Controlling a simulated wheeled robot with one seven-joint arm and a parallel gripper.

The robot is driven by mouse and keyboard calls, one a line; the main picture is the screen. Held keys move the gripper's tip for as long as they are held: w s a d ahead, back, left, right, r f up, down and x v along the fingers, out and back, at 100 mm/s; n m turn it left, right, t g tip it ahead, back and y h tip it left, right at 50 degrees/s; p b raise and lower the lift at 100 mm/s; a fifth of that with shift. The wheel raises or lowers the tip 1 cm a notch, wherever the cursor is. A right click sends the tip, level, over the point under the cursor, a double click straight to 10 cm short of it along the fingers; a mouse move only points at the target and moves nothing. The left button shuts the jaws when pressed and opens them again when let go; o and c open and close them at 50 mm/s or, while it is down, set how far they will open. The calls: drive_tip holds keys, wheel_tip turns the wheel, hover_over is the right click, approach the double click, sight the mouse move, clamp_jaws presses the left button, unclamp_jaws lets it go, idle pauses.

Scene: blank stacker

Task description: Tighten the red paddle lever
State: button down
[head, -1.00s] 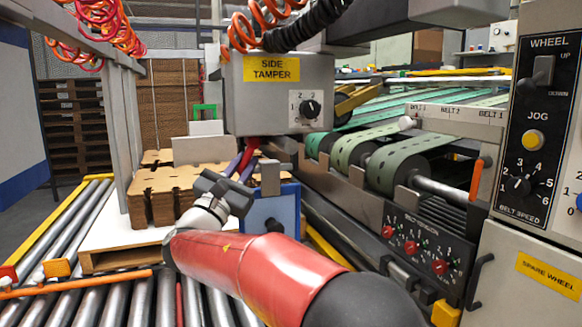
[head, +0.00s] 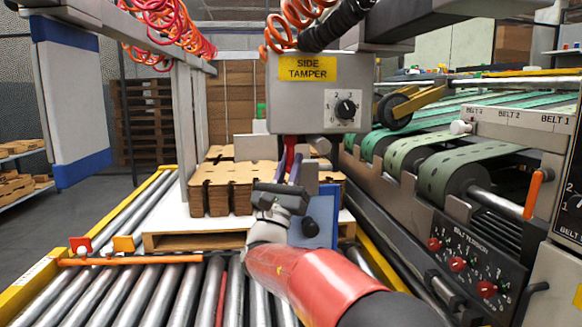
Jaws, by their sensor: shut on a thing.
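The red paddle lever (head: 290,148) hangs below the grey side tamper box (head: 283,97). Only a narrow red part of it shows. My gripper (head: 294,168) reaches up to it from below, at the end of my red and white arm. The slim fingers are shut on the lever's lower part. The grip itself is small and partly hidden by the gripper's dark body.
A pallet (head: 190,241) with stacked brown cardboard blanks (head: 222,190) stands behind and left of my gripper. A blue plate (head: 322,215) is close on its right. Rollers (head: 140,285) lie at front left; the belt machine (head: 470,165) fills the right.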

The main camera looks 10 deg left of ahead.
drive_tip(key=c, duration=1.6)
unclamp_jaws()
drive_tip(key=shift+h, duration=0.3)
drive_tip(key=v, duration=0.7)
drive_tip(key=shift+s+f, duration=0.25)
drive_tip(key=shift+f, duration=0.05)
